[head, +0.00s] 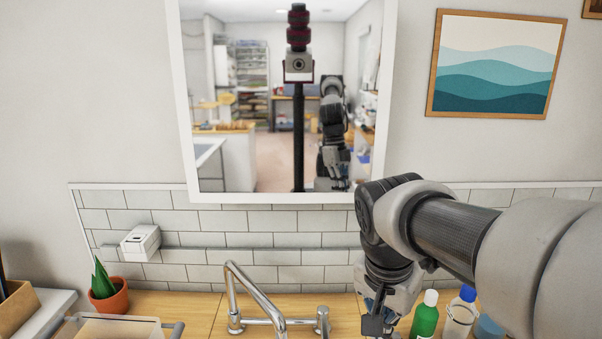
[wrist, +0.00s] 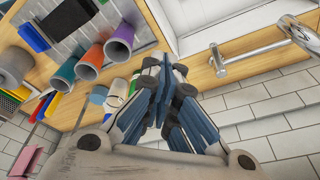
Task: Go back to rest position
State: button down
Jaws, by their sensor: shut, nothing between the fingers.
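My gripper (wrist: 162,85) shows in the wrist view with its fingers together and nothing between them. It hangs over the wooden counter (wrist: 150,50), pointing down beside the sink. In the head view my arm reaches in from the right and bends down at the wrist; the gripper (head: 377,322) is partly cut off by the bottom edge.
A chrome faucet (head: 262,305) stands left of my gripper. A green bottle (head: 425,315) and other containers stand close on its right. A potted plant (head: 108,295) is at left. A mirror (head: 285,198) hangs above the tiles. Several cups crowd the wrist view's left.

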jog(key=s+f+n+t+y, duration=0.1)
jog(key=s+n, duration=0.7)
jog(key=s, duration=0.9)
jog(key=shift+d+f+t+y, duration=0.15)
jog(key=shift+f+t+y, duration=0.15)
jog(key=shift+f+t, duration=0.5)
jog(key=shift+s+f, duration=0.15)
